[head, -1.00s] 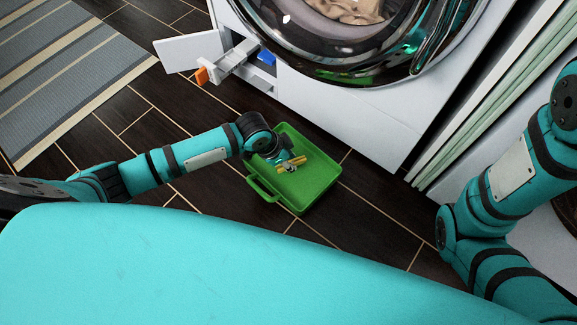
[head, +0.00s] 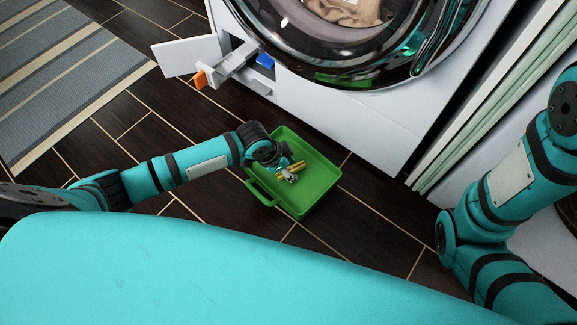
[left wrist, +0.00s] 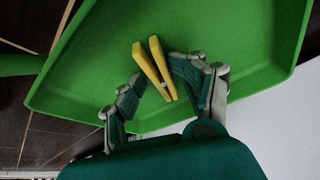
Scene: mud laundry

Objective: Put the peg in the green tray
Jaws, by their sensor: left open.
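The peg (head: 291,170) is a yellow clothespin. It shows over the floor of the green tray (head: 318,178) in the head view. In the left wrist view the peg (left wrist: 155,68) lies between and just beyond the spread fingers of my left gripper (left wrist: 160,92), with the tray's green floor (left wrist: 235,35) behind it. My left gripper (head: 287,173) is open, low over the tray. I cannot tell whether the peg rests fully on the tray floor or touches a finger. My right gripper is out of view; only its arm shows.
A white washing machine (head: 330,115) stands behind the tray, with an open flap (head: 187,54) and a pulled-out grey filter part with an orange end (head: 200,79). A striped rug (head: 65,70) lies at left. Dark floor tiles around the tray are clear.

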